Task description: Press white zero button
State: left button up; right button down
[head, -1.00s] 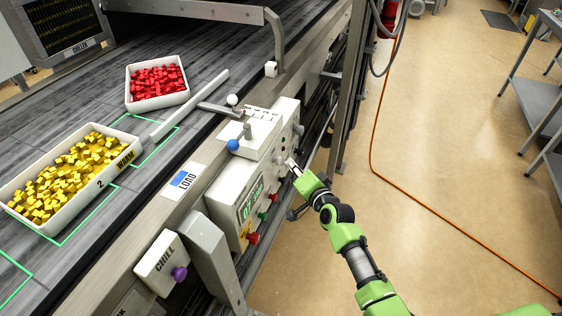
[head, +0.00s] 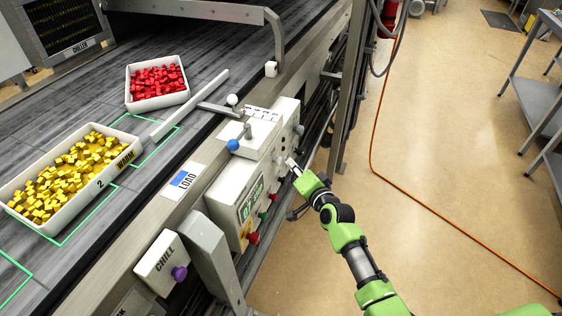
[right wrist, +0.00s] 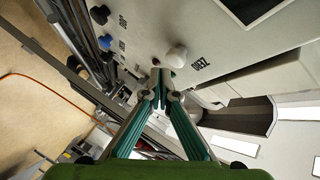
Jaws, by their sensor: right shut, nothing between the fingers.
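The white button (right wrist: 177,55) is a round knob on the pale panel in the right wrist view, with a label (right wrist: 200,63) beside it that seems to read ZERO. My right gripper (right wrist: 160,72) is shut and empty. Its tips are close beside the white button, to its left and below in that view; I cannot tell whether they touch it. In the head view the right gripper (head: 291,164) is at the right side face of the control box (head: 258,140). The white button is hard to make out there. My left gripper is not in view.
A black knob (right wrist: 99,14) and a blue knob (right wrist: 104,42) are on the same panel. A display box (head: 236,195) with red and green buttons and a CHILL box (head: 162,262) stand along the conveyor edge. The floor to the right is open, with an orange cable (head: 420,199).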

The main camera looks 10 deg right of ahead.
jog(key=shift+a, duration=0.1)
jog(key=shift+w+a, duration=0.25)
jog(key=shift+a, duration=0.05)
jog(key=shift+w+a, duration=0.45)
jog(key=shift+a, duration=0.25)
dwell(1.3)
jog(key=shift+s+d, duration=0.7)
jog(key=shift+d, duration=0.3)
jog(key=shift+s+d+p, duration=0.15)
jog(key=shift+s+d, duration=0.55)
jog(key=shift+d, duration=0.35)
jog(key=shift+s+d+p, duration=0.15)
jog(key=shift+s+d, duration=0.55)
jog(key=shift+d, duration=0.35)
